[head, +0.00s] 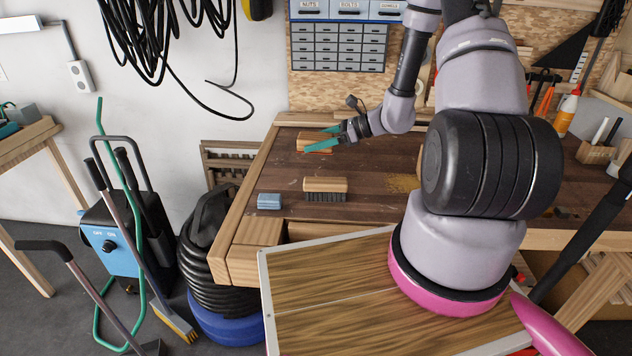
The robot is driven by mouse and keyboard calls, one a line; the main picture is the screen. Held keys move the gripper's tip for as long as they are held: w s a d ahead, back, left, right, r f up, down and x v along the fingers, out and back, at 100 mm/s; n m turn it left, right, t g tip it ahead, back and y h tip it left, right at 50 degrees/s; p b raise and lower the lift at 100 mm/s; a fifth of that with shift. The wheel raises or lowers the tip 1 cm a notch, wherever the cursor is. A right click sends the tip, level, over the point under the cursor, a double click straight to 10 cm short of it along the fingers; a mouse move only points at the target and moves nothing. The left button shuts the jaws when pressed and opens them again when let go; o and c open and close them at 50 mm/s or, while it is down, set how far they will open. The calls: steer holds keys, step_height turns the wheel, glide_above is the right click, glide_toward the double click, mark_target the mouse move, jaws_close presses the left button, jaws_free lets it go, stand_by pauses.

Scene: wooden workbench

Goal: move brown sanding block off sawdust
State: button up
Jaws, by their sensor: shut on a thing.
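The brown sanding block (306,138) is a small wooden-coloured block with a reddish strip along its underside. It is at the far left part of the workbench (365,158). My gripper (320,139), with teal fingers, reaches it from the right and is shut on it. I cannot tell whether the block touches the bench top or hangs just above it. A patch of yellowish sawdust (402,183) lies on the bench to the right and nearer, apart from the block. Part of the sawdust may be hidden behind my arm.
A wooden brush with dark bristles (325,186) and a blue block (269,201) stand near the bench's front left. Drawers (338,47) stand at the back wall. A wooden holder (592,151) is at the right. The bench between block and brush is clear.

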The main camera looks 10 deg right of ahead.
steer(key=f, duration=0.5)
steer(key=shift+s+f, duration=0.35)
steer(key=shift+s, duration=0.05)
steer(key=shift+f, duration=2.4)
steer(key=shift+f, duration=0.1)
steer(key=shift+f, duration=0.1)
steer(key=o, duration=1.2)
